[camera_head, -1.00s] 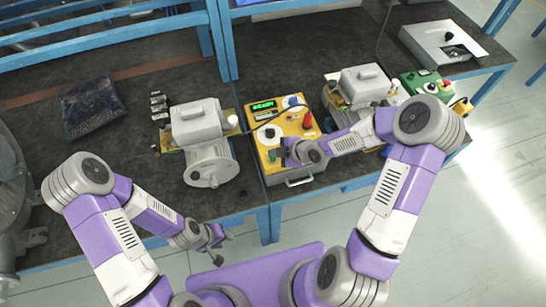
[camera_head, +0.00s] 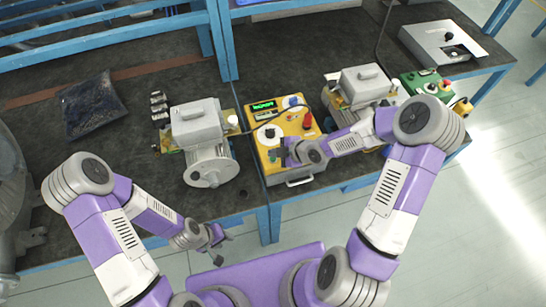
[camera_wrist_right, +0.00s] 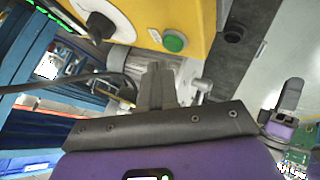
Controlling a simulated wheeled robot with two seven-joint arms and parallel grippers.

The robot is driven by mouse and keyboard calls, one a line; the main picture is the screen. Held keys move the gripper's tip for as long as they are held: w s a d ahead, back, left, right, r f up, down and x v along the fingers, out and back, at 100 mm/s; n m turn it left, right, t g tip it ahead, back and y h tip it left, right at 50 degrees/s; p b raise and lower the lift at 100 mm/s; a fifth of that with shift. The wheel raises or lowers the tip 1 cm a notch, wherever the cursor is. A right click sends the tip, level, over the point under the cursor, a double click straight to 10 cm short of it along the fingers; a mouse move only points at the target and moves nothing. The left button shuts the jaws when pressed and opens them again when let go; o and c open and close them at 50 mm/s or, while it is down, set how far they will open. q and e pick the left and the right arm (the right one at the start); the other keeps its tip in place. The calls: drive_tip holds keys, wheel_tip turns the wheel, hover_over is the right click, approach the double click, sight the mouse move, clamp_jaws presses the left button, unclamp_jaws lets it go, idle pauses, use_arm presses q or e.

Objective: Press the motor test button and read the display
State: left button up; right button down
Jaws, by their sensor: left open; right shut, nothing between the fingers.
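The yellow test box (camera_head: 291,128) stands on the bench in the head view. Its display (camera_head: 263,106) is lit green, with characters too small to read for sure. In the right wrist view, the yellow panel (camera_wrist_right: 190,14) carries a round green button (camera_wrist_right: 174,42). My right gripper (camera_head: 286,155) is at the front left of the box. In the wrist view its shut, empty fingers (camera_wrist_right: 155,72) point toward the panel, just beside the button in the picture; they do not visibly cover it. My left gripper (camera_head: 217,248) is open and empty, low in front of the bench.
A grey motor blower (camera_head: 205,135) stands left of the box, and another grey unit (camera_head: 363,84) stands to its right. A green box (camera_head: 423,86) and a light grey case (camera_head: 442,42) are further right. A dark bag (camera_head: 92,106) lies at the left.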

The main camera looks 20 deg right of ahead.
sight(275, 159)
drive_tip(key=shift+f, duration=0.15)
drive_tip(key=shift+f+b, duration=0.3)
drive_tip(key=shift+b, duration=0.15)
drive_tip(key=shift+f+b, duration=0.4)
idle(0.7)
drive_tip(key=shift+r, duration=0.1)
drive_tip(key=shift+r+p, duration=0.7)
drive_tip(key=shift+r, duration=0.05)
wheel_tip(275, 159, up, 5)
drive_tip(key=p, duration=0.4)
idle(0.9)
